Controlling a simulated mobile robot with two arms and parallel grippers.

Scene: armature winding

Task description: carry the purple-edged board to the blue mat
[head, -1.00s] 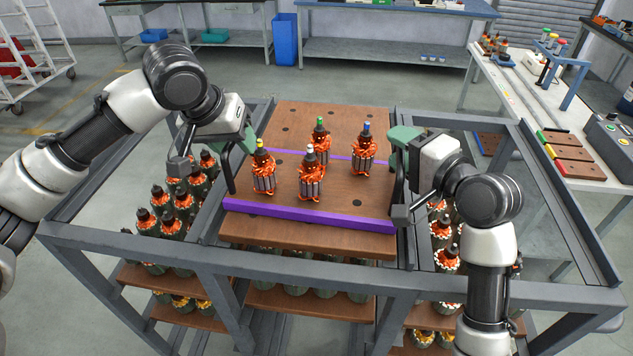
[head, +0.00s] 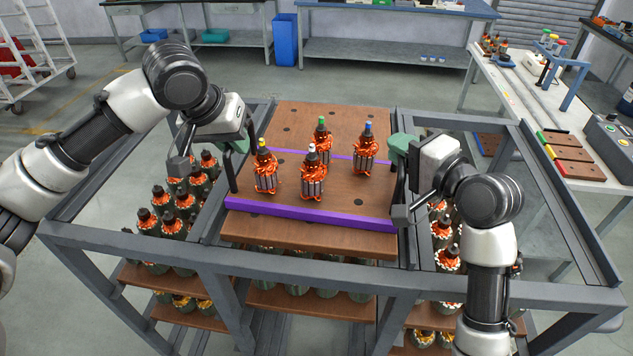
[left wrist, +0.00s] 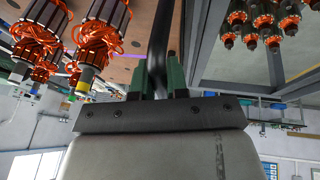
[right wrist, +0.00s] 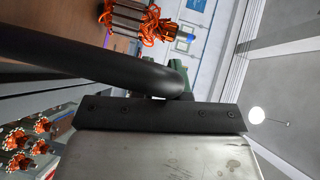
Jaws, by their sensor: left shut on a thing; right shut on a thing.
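The purple-edged board (head: 300,210) is brown with a purple front edge and a purple strip towards the back. Several orange-wound armatures stand upright on it, with yellow, white, green and blue tops. My left gripper (head: 241,143) is shut on the black handle (head: 232,172) at the board's left side; the handle also shows in the left wrist view (left wrist: 158,45). My right gripper (head: 402,148) is shut on the black handle at the right side, which shows in the right wrist view (right wrist: 90,45). I cannot make out the blue mat for certain.
A grey metal cart frame (head: 200,254) surrounds the board, with brown boards under and behind it. Armatures fill lower racks at both sides. A white table (head: 500,88) at right holds boards with coloured edges (head: 575,153). A blue bin (head: 285,40) stands behind.

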